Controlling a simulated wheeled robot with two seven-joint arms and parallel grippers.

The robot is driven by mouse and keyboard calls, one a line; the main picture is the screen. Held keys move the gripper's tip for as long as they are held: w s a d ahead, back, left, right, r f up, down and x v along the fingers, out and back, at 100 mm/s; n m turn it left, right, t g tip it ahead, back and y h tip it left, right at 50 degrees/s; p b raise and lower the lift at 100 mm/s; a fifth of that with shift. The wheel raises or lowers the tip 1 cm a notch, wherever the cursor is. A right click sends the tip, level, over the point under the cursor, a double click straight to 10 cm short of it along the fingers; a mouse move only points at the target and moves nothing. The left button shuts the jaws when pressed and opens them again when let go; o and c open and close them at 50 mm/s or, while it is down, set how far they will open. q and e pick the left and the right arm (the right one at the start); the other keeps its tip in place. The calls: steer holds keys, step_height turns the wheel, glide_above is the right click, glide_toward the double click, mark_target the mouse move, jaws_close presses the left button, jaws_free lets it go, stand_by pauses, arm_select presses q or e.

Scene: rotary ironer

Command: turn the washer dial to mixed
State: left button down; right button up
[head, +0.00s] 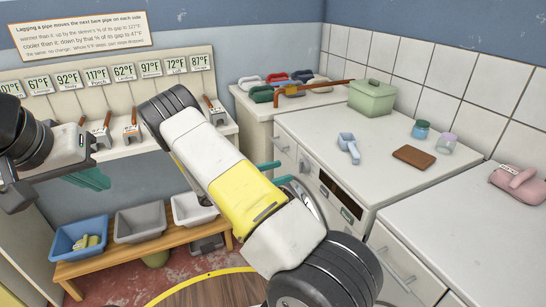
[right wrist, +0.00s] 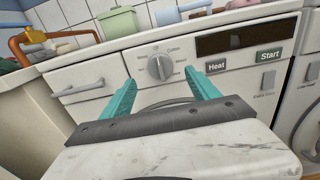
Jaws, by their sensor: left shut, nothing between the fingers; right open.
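The washer (right wrist: 95,75) has a grey round dial (right wrist: 160,67) on its front panel, with small labels around it. One label at the upper right seems to read Cotton; the others are too small to read. In the right wrist view my right gripper (right wrist: 160,77) is open, its teal fingers on either side of the dial in the picture; I cannot tell whether they touch it. In the head view my right arm hides much of the washer front, and the teal fingers (head: 275,173) show beside it. My left gripper (head: 88,178) is shut and empty at the left, away from the washer.
Heat (right wrist: 216,67) and Start (right wrist: 269,55) buttons and a dark display (right wrist: 240,40) sit right of the dial. A drawer handle (right wrist: 82,88) is to its left. A blue scoop (head: 348,146) and green box (head: 372,98) stand on top. A bench (head: 130,262) holds bins.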

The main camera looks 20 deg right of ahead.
mark_target(303, 166)
steer(key=d, duration=0.7)
steer(key=shift+w+d, duration=0.35)
steer(key=shift+c, duration=0.4)
steer(key=c, duration=1.3)
steer(key=shift+o, duration=0.2)
